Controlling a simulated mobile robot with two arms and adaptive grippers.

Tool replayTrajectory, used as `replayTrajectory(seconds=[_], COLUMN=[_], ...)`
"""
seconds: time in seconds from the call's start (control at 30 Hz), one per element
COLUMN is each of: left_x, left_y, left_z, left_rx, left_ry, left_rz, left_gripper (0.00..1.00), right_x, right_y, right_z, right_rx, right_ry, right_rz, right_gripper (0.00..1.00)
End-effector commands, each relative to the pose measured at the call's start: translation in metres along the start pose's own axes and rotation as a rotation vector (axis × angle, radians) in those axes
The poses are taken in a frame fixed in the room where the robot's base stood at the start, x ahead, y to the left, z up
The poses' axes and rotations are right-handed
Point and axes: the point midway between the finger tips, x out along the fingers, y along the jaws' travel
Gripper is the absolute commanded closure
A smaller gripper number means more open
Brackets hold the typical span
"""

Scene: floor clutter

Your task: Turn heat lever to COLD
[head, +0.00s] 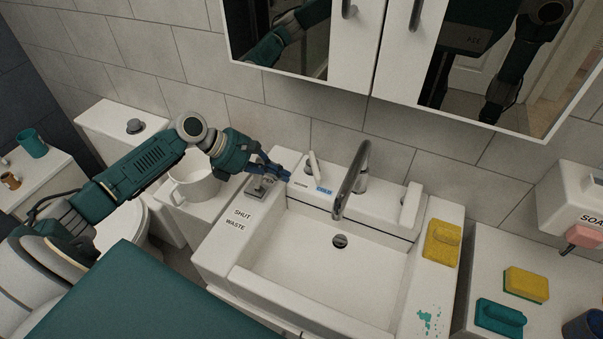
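The sink (300,285) has a chrome faucet (352,185) at its back. Left of the faucet a small white lever (313,165) stands nearly upright on the sink's back ledge. A blue COLD label (323,190) is at its foot, with a second, darker label just left of it that is too small to read. My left gripper (284,174) comes in from the left, its blue fingers a little left of the lever and seemingly apart from it. The fingers overlap in this view, so their opening is unclear. My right gripper is not in view.
A metal fitting (260,188) sits below my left gripper by the SHUT WASTE label (240,219). The mirrored cabinet (352,45) hangs above. The basin is empty.

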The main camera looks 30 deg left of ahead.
Motion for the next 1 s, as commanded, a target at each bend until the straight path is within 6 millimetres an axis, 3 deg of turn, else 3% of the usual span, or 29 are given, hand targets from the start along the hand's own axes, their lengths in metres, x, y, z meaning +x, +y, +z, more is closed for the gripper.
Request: replayTrajectory(seconds=[0.1, 0.37, 0.83, 1.0], left_x=[0.024, 0.049, 0.054, 0.057], left_y=[0.0, 0.0, 0.0, -0.002], left_z=[0.003, 0.024, 0.027, 0.035], left_rx=[0.0, 0.0, 0.0, -0.002], left_ry=[-0.003, 0.0, 0.001, -0.001], left_rz=[-0.002, -0.001, 0.0, -0.001], left_gripper=[1.0, 1.0, 1.0, 1.0], right_x=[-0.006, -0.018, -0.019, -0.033], right_y=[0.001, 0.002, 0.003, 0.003], right_z=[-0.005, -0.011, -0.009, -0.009], right_rx=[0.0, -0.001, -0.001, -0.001], right_ry=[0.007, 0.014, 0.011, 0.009], right_rz=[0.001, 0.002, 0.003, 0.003], right_gripper=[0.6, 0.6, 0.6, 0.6])
